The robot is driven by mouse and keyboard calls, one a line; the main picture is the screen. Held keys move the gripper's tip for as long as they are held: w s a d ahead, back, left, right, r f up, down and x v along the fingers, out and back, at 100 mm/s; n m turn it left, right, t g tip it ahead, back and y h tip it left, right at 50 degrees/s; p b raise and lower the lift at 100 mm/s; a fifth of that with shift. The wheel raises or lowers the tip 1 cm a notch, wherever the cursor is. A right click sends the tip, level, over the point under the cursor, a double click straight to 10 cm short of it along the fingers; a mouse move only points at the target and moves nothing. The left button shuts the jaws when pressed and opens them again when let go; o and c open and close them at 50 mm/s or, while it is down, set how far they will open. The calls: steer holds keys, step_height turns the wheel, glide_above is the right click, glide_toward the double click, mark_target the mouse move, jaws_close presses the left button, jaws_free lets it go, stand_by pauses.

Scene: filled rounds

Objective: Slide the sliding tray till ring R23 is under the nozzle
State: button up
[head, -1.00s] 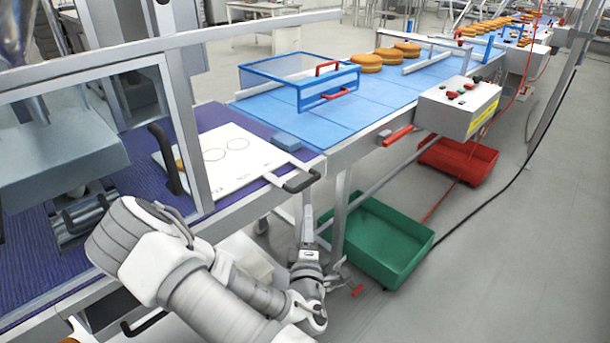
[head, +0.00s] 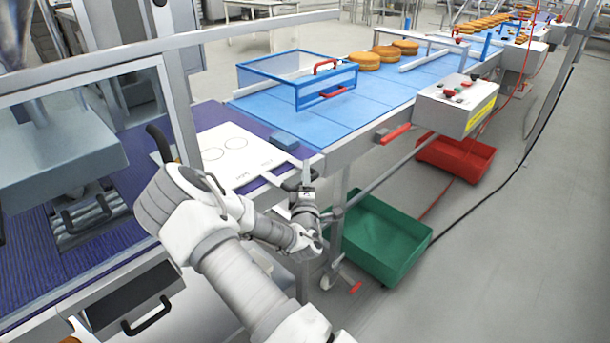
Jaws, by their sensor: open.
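The sliding tray (head: 253,163) is a flat white plate lying on the purple belt, with printed rings and small lettering I cannot read. Two ring outlines (head: 236,143) show; I cannot tell which is R23. My arm hides the tray's near left part. The tray's right-hand handle is mostly hidden behind my gripper (head: 306,174). My gripper is open at that handle, its fingers pointing up; I cannot tell whether they are around or beside it. The grey filling machine (head: 65,140) stands to the left behind a framed clear guard; the nozzle's tip is not clearly visible.
A blue block (head: 285,140) sits just beyond the tray. A blue clear-walled guard with red handles (head: 298,82) stands on the blue conveyor, with brown rounds (head: 364,60) farther back. A guard post (head: 178,95) rises beside my arm. A green crate (head: 385,240) is on the floor.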

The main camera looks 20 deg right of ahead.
jaws_close()
